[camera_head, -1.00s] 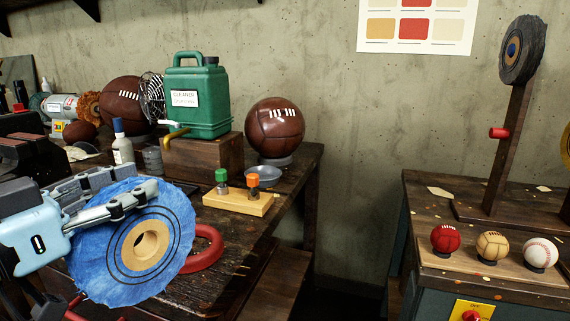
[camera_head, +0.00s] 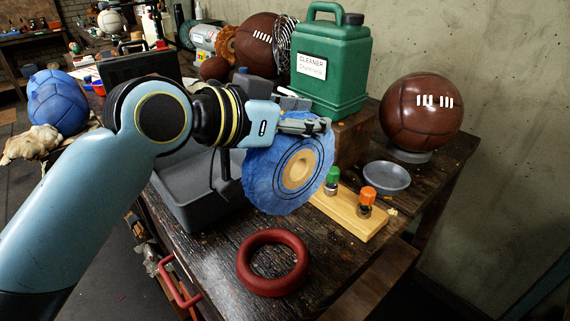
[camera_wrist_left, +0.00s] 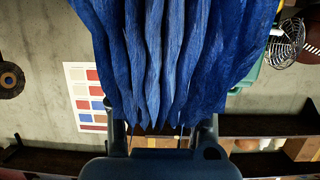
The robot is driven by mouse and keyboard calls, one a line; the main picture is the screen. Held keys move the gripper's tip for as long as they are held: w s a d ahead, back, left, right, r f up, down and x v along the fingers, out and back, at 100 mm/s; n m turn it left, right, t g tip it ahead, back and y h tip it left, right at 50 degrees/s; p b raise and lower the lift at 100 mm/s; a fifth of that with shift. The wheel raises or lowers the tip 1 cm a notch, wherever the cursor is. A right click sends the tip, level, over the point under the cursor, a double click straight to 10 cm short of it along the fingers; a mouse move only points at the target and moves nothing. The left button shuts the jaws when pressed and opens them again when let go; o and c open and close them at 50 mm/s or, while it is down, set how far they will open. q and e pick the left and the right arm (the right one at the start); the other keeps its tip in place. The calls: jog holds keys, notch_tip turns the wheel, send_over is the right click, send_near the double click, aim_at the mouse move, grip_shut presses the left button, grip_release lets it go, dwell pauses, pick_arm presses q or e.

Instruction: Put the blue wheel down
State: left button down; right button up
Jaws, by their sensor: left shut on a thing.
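The blue wheel (camera_head: 262,180) is a round, frayed disc with dark rings and a tan wooden hub. My left gripper (camera_head: 308,125) is shut on its upper edge. The wheel hangs upright, facing the head camera, in front of the green cleaner can. Whether its lower edge touches anything is hard to tell. In the left wrist view the blue wheel (camera_wrist_left: 160,55) fills the top middle as pleated blue cloth between the fingers. My right gripper is not in view.
A dark red ring (camera_head: 246,262) lies on the wooden workbench (camera_head: 215,275), with bare wood around it. A wooden block with green and orange knobs (camera_head: 345,212), a grey dish (camera_head: 387,177), a green cleaner can (camera_head: 330,65) and a brown ball (camera_head: 421,110) stand behind. A grey tray (camera_head: 190,205) is at left.

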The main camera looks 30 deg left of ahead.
pick_arm(q)
jog(key=shift+w+a+r, duration=0.15)
jog(key=shift+w, duration=0.15)
jog(key=w+a+f, duration=0.2)
jog(key=a+f, duration=0.9)
jog(key=shift+a, duration=0.15)
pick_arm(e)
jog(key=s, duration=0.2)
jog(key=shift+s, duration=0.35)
pick_arm(q)
jog(key=shift+f, duration=0.1)
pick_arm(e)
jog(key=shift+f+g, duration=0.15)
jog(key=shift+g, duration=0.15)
pick_arm(q)
jog(key=c, duration=1)
grip_release()
jog(key=shift+s, duration=0.1)
jog(key=shift+o, duration=0.2)
